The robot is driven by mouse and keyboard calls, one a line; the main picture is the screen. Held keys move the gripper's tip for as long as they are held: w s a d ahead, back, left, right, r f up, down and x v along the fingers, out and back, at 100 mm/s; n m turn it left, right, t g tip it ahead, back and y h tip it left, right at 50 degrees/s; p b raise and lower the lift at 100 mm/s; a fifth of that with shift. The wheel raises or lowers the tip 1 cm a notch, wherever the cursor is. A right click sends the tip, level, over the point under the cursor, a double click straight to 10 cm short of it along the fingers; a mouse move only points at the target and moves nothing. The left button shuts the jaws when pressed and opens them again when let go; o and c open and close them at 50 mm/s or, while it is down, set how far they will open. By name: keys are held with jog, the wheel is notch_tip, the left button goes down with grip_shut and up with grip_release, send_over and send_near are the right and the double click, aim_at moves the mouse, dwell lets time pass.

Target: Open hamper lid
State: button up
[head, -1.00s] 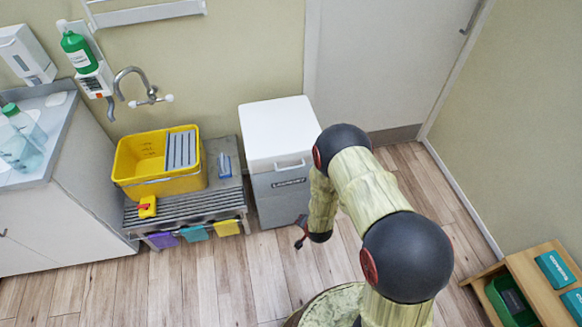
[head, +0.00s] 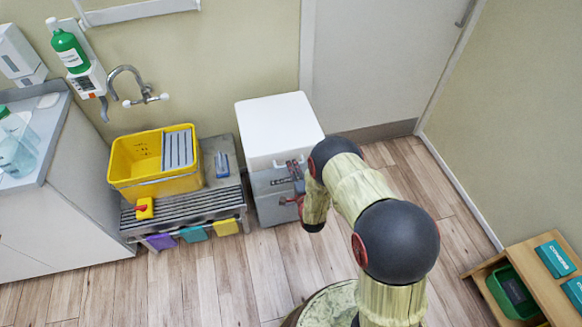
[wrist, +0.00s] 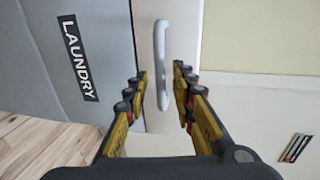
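The laundry hamper (head: 270,208) is a grey box with a white lid (head: 278,128), standing against the back wall. The lid is down. In the wrist view the white bar handle (wrist: 161,62) on the lid's front edge stands upright in the picture, with the dark LAUNDRY label (wrist: 77,60) on the grey body to its left. My gripper (wrist: 160,85) is open, with one finger on each side of the handle's lower end; I cannot tell whether either touches it. In the head view my gripper (head: 295,187) is at the hamper's front, partly hidden by my arm.
A yellow bucket (head: 125,165) stands on a slatted metal bench (head: 185,213) left of the hamper. A closed door (head: 380,60) is behind on the right. A wooden shelf unit (head: 535,270) stands at the lower right. Floor in front of the hamper is clear.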

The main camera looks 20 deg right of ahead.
jog(key=shift+b+x, duration=0.3)
jog(key=shift+x, duration=1.15)
jog(key=shift+c, duration=0.9)
grip_shut()
